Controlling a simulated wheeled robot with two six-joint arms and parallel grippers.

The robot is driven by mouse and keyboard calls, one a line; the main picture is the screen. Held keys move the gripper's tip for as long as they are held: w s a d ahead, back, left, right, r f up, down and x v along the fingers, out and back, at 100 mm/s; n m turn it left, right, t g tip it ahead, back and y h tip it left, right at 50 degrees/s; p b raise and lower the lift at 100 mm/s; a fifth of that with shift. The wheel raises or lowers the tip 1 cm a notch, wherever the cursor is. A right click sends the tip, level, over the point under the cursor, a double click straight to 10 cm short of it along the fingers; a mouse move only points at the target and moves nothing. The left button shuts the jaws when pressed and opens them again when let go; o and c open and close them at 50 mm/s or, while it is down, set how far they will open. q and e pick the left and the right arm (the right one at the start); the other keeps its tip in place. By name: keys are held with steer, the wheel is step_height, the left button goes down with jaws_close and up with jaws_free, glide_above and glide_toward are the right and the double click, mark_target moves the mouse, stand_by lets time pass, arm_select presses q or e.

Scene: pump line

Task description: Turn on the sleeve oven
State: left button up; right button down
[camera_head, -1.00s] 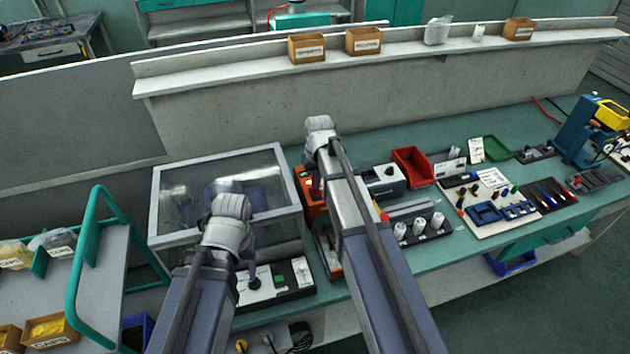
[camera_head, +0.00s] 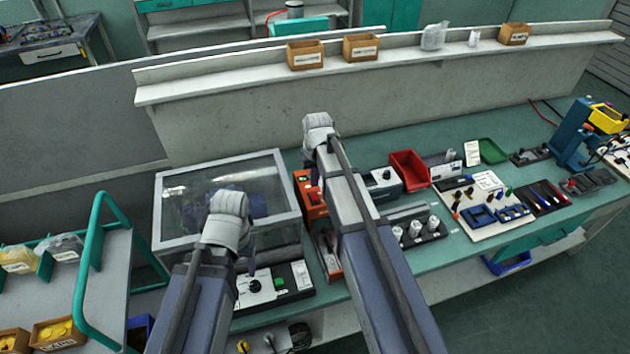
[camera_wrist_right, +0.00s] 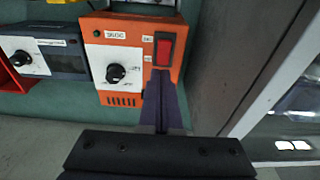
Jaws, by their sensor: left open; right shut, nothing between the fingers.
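The sleeve oven appears to be the orange box (camera_head: 307,197), partly behind my right arm in the head view. In the right wrist view its orange front (camera_wrist_right: 130,38) carries a small label or display, a black dial (camera_wrist_right: 116,74) and a red rocker switch (camera_wrist_right: 164,49) in a dark frame. My right gripper (camera_wrist_right: 161,73) is shut and empty, its tips at the lower edge of the switch; whether they touch it I cannot tell. My left gripper (camera_head: 248,250) is open and empty, mostly hidden by its wrist, near the front of the clear-lidded box.
The clear-lidded box (camera_head: 228,160) stands left of the oven. A panel with a black knob (camera_head: 254,286) lies in front of it. A grey unit with a dial (camera_head: 384,180) and a red bin (camera_head: 409,170) stand to the right. A wall with a shelf (camera_head: 380,58) runs behind.

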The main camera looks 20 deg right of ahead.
mark_target(313, 193)
arm_select(q)
step_height(313, 193, up, 10)
steer(key=p, duration=0.9)
steer(key=shift+r, duration=0.25)
arm_select(e)
step_height(313, 193, up, 11)
steer(key=w, duration=0.2)
steer(key=shift+f, duration=0.2)
steer(key=shift+s+f, duration=0.1)
